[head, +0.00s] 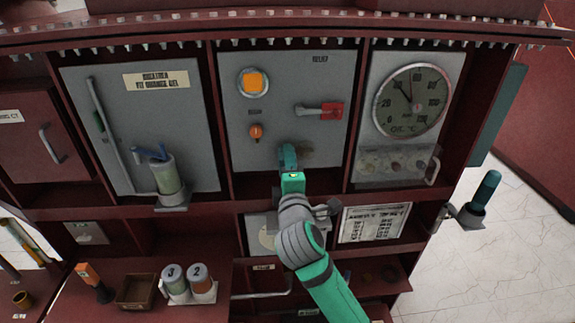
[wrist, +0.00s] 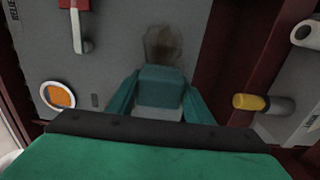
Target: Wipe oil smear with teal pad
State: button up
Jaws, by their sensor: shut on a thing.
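My gripper (head: 291,180) is at the lower part of the middle grey panel (head: 285,105). It is shut on the teal pad (head: 288,156), which also shows between the two teal fingers in the wrist view (wrist: 160,78). The oil smear (head: 306,155) is a dark brownish patch on the panel, just right of the pad in the head view. In the wrist view the smear (wrist: 163,45) lies directly beyond the pad's far edge, and the pad seems to overlap part of it. I cannot tell whether the pad touches the panel.
Above the smear are a red-handled lever (head: 325,110) and an orange lamp (head: 253,82); an orange knob (head: 256,131) is to the left. A dark red divider and ledge edge the panel. A round gauge (head: 412,100) is to the right. Numbered canisters (head: 188,285) stand lower left.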

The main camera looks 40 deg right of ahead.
jog(key=shift+d, duration=0.1)
jog(key=shift+w+d, duration=0.1)
jog(key=shift+d, duration=0.15)
jog(key=shift+w+d, duration=0.1)
jog(key=shift+w, duration=0.3)
jog(key=shift+s+d, duration=0.7)
jog(key=shift+d, duration=0.4)
jog(key=shift+s+d, duration=0.65)
jog(key=shift+d, duration=0.5)
jog(key=shift+s+d, duration=0.7)
jog(key=shift+d, duration=0.4)
jog(key=shift+w+a+r, duration=0.1)
jog(key=shift+w+a, duration=0.6)
jog(key=shift+a, duration=0.4)
jog(key=shift+w+a+f, duration=0.1)
jog(key=shift+w+a, duration=0.55)
jog(key=shift+a, duration=0.5)
jog(key=shift+w+a+r, duration=0.1)
jog(key=shift+w+a, duration=0.6)
jog(key=shift+a, duration=0.4)
